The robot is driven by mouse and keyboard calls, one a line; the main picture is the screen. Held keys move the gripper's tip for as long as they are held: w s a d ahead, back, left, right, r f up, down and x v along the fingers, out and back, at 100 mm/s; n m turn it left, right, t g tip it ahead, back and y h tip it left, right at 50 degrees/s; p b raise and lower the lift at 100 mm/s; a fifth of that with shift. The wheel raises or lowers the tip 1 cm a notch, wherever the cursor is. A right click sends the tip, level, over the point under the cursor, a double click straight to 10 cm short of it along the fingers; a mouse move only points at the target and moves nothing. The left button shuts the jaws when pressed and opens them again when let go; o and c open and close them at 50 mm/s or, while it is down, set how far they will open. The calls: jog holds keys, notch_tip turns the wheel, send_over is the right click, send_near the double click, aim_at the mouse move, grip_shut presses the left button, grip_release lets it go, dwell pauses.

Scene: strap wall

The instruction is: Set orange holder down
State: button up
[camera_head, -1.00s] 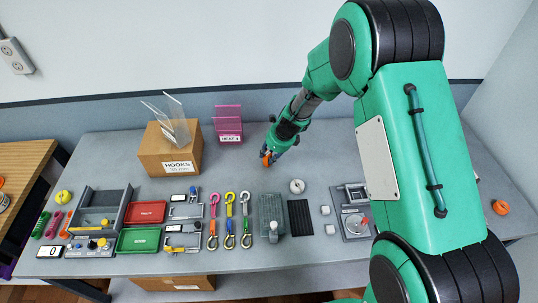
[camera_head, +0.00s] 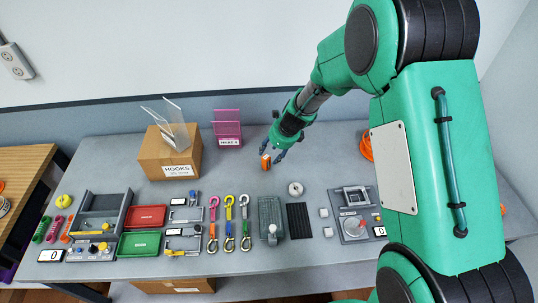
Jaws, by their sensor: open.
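The small orange holder (camera_head: 265,161) stands at the back middle of the grey table, apparently on its surface. My gripper (camera_head: 273,157) is open right beside it, at its right and upper side, with the dark fingers very close. Whether a finger still touches the holder is too small to tell.
A cardboard HOOKS box (camera_head: 168,153) with clear plates and a magenta sign holder (camera_head: 228,129) stand at the back left. Red (camera_head: 146,216) and green (camera_head: 138,243) trays, hooks and a white roll (camera_head: 295,189) lie nearer. An orange ring-like item (camera_head: 366,147) is right. The table around the holder is clear.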

jog(key=p+v, duration=0.1)
jog(key=v, duration=0.5)
jog(key=shift+s+d+r, duration=0.1)
dwell(0.6)
jog(key=s+d+r+n+t, duration=0.1)
jog(key=s+d+r+n, duration=0.1)
jog(key=s+r+n, duration=0.7)
jog(key=s+d+r+n, duration=0.25)
jog(key=s+r, duration=0.35)
jog(key=r, duration=0.6)
jog(key=s+d+r+n+h, duration=0.1)
jog(key=s+d+r+n, duration=0.1)
jog(key=s, duration=0.5)
jog(key=s+d+r+n+t+h, duration=0.1)
jog(key=s+d+r+n, duration=0.1)
jog(key=s+n, duration=0.4)
jog(key=s+d+r+n+h, duration=0.1)
jog(key=s+d+r+n, duration=0.2)
jog(key=s, duration=0.6)
jog(key=shift+s+r+n, duration=0.35)
jog(key=shift+r+n, duration=0.5)
jog(key=shift+n, duration=0.1)
jog(key=shift+d, duration=0.15)
